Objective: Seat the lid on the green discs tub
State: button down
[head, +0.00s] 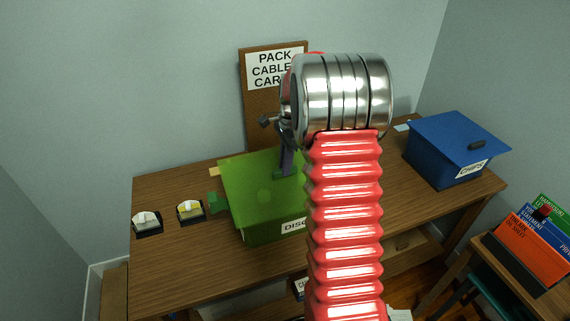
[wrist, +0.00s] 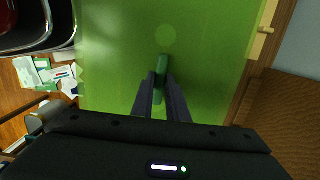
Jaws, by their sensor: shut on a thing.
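The green discs tub (head: 262,236) stands on the wooden desk, its white label partly hidden behind my arm. A flat translucent green lid (head: 250,180) lies over it. I cannot tell whether it sits flush on the rim or just above it. My gripper (head: 284,170) is shut on the lid's dark green handle, mostly hidden by my wrist in the head view. In the wrist view my gripper (wrist: 160,90) has its two dark fingers on either side of the handle (wrist: 162,66), and the lid (wrist: 115,50) fills the middle.
A blue chips tub (head: 445,155) with a lid stands at the desk's right. Two small dispensers (head: 147,222) (head: 190,210) sit at the left. A cork sign board (head: 258,110) stands behind. Books and boxes (head: 520,250) are on a lower table at right. The desk's front left is clear.

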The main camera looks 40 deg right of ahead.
jog(key=shift+f, duration=0.45)
jog(key=c, duration=1.7)
grip_release()
jog(key=shift+o, duration=0.2)
notch_tip(320, 180, up, 14)
jog(key=d, duration=0.1)
jog(key=shift+s+d+f, duration=0.15)
jog(key=shift+f, duration=0.05)
